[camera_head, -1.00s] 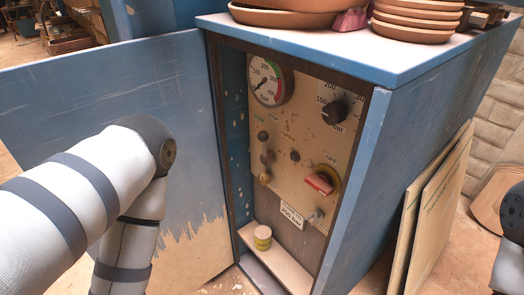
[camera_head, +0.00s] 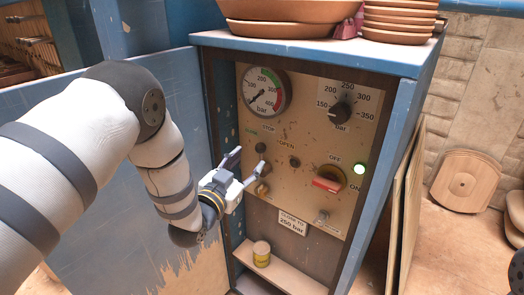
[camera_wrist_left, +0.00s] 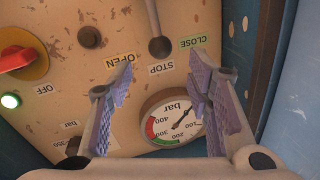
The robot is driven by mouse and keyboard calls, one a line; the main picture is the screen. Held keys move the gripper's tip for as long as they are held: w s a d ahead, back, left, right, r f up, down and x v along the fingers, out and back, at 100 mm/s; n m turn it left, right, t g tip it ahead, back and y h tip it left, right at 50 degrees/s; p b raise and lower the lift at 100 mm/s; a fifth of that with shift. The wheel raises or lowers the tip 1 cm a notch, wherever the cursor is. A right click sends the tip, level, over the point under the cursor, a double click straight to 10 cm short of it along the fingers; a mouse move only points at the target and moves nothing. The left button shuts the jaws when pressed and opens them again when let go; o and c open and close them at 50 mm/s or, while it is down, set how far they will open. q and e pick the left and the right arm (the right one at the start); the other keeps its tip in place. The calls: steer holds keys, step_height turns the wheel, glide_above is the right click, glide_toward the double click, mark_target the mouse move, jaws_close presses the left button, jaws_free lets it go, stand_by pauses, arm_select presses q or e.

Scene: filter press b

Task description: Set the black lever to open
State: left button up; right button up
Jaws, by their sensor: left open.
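The black lever (camera_head: 260,148) is on the cabinet's control panel, its round knob near the STOP label. In the left wrist view the lever (camera_wrist_left: 159,46) shows as a rod with a ball knob, beside the STOP label (camera_wrist_left: 161,67), between OPEN (camera_wrist_left: 124,59) and CLOSE (camera_wrist_left: 193,41). My left gripper (camera_head: 248,162) is open in front of the panel, near the lever, and partly covers its lower part in the head view. In the left wrist view the fingers (camera_wrist_left: 160,75) are spread with the knob between and beyond their tips. I cannot tell any contact.
The panel carries a gauge (camera_head: 266,91), a pressure dial (camera_head: 340,111), a red-handled switch (camera_head: 328,182) and a lit green lamp (camera_head: 359,168). A yellow tin (camera_head: 261,254) stands on the shelf below. The open blue door (camera_head: 100,230) is at the left; clay dishes (camera_head: 285,12) sit on top.

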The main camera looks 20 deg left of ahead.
mark_target(258, 152)
arm_select(q)
steer(key=w, duration=0.5)
steer(key=w+d+b, duration=0.1)
steer(key=w, duration=0.1)
steer(key=shift+w+f, duration=0.15)
steer(key=shift+f, duration=0.2)
steer(key=shift+w+d+r, duration=0.1)
steer(key=shift+w+r, duration=0.1)
steer(key=shift+w, duration=0.3)
jaws_close()
